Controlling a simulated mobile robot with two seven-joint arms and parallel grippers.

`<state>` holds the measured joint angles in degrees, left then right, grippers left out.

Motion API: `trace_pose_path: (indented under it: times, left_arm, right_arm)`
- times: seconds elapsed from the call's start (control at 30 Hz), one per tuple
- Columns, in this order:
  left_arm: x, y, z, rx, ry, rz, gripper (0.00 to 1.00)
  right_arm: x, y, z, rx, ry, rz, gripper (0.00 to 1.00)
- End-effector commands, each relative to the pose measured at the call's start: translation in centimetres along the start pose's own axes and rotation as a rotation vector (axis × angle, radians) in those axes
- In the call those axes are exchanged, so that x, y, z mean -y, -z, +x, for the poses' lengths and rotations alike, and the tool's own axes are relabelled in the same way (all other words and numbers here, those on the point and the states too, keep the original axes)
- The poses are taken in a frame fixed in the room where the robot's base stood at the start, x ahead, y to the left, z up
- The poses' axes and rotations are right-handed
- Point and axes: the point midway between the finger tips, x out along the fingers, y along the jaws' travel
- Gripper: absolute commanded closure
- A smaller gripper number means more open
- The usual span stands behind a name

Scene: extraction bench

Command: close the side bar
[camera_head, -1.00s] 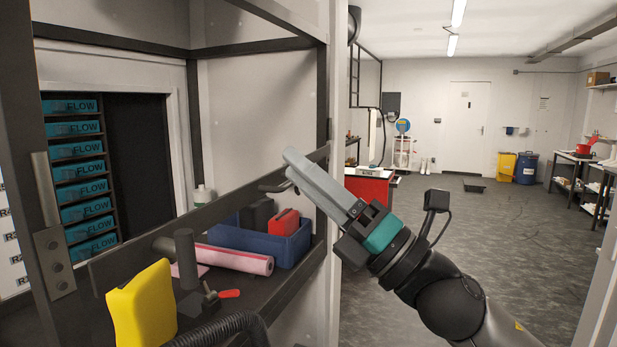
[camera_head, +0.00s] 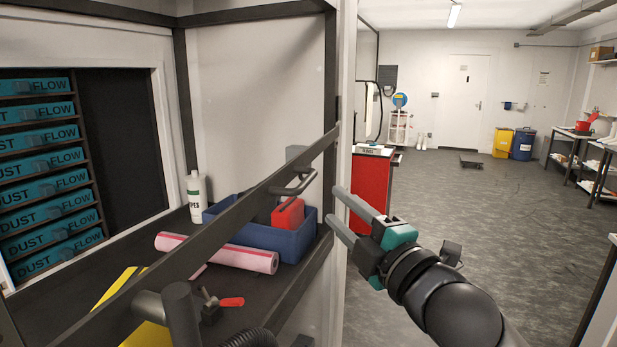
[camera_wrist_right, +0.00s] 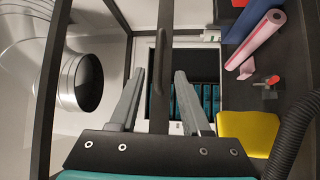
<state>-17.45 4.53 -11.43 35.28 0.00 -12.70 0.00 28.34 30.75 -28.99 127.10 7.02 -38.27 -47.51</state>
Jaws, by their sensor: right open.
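The side bar (camera_head: 235,215) is a long dark bar that slants across the open front of the bench in the head view. The handle (camera_wrist_right: 150,72) also shows there. My left gripper is not in view.
Behind the bar lie a blue bin (camera_head: 265,238) with a red item (camera_head: 288,214), a pink roll (camera_head: 225,255), a white bottle (camera_head: 195,197) and a yellow object (camera_head: 120,290). A dark frame post (camera_head: 331,110) stands at right. Open floor (camera_head: 460,205) lies beyond.

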Motion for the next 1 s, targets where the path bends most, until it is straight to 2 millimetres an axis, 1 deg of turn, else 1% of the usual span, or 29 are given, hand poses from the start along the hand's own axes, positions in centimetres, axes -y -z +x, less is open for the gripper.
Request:
trace_pose_path:
  times: [0.03,0.2,0.6,0.8,1.0]
  left_arm:
    - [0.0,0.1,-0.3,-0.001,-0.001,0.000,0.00]
    - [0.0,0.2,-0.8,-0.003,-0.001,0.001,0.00]
    - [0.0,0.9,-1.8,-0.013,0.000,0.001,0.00]
    - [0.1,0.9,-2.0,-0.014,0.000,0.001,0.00]
    - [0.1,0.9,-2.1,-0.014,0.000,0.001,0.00]
  right_arm:
    - [-0.2,0.1,0.9,-0.001,-0.001,0.002,0.53]
    - [-0.2,0.1,3.5,-0.001,-0.001,0.001,0.53]
    - [-0.2,0.1,8.9,-0.001,-0.002,0.000,0.53]
    - [-0.1,0.1,10.4,-0.002,-0.002,-0.001,0.53]
    - [0.0,0.1,10.9,-0.001,0.000,-0.001,0.53]
